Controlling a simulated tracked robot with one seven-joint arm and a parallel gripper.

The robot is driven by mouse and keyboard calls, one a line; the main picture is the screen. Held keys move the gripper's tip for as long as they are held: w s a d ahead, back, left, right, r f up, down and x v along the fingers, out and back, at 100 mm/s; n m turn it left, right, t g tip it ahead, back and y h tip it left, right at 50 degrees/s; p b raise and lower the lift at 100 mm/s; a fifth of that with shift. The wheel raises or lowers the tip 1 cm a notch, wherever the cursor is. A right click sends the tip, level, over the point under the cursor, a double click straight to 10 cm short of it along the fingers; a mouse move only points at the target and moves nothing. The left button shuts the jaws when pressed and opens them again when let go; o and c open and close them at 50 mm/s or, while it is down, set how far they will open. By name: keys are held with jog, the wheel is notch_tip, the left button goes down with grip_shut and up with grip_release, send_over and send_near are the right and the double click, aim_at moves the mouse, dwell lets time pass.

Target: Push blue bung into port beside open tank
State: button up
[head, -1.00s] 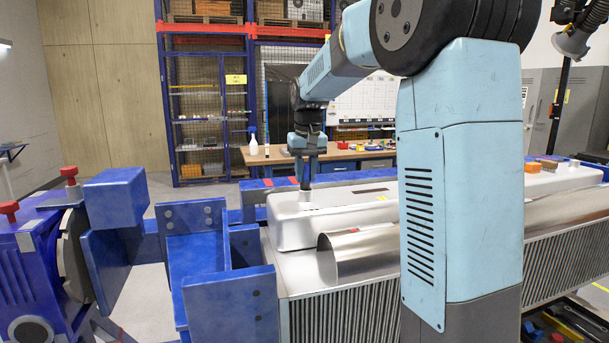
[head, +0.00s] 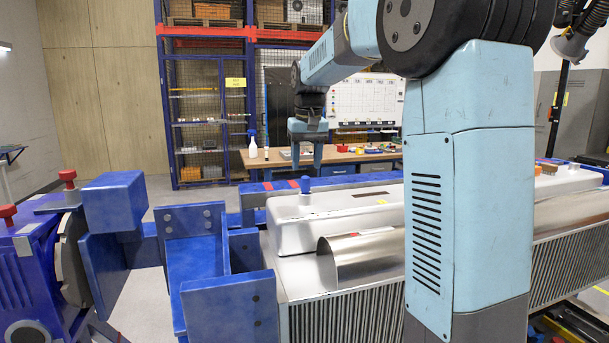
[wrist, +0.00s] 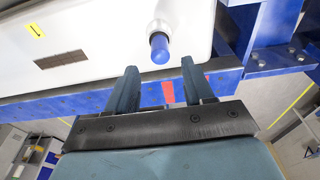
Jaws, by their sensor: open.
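The blue bung (head: 306,184) stands upright on the pale port (head: 305,199) at the left end of the long white tank (head: 350,213). Its blue body shows above the port collar; I cannot tell how deep it sits. In the wrist view the bung (wrist: 160,48) is against the white port neck (wrist: 157,27), just beyond the gap between my fingertips. My gripper (head: 306,166) is open and empty, above and apart from the bung. Its two fingers also show spread in the wrist view (wrist: 160,66).
A dark slotted plate (wrist: 60,60) and a yellow arrow label (wrist: 35,30) lie on the tank top. A curved metal sheet (head: 362,254) lies in front of the tank. Blue jig brackets (head: 195,245) stand at left. A workbench (head: 270,164) stands behind.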

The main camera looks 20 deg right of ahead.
notch_tip(320, 180, up, 6)
jog(key=s, duration=0.9)
jog(key=s+f+t, duration=0.2)
jog(key=s+f, duration=0.5)
jog(key=s, duration=0.4)
jog(key=s+f+t, duration=0.1)
jog(key=s+f, duration=0.6)
jog(key=s, duration=0.5)
jog(key=shift+s+a+f+t, duration=0.15)
jog(key=shift+f+t, duration=0.05)
jog(key=shift+t, duration=0.2)
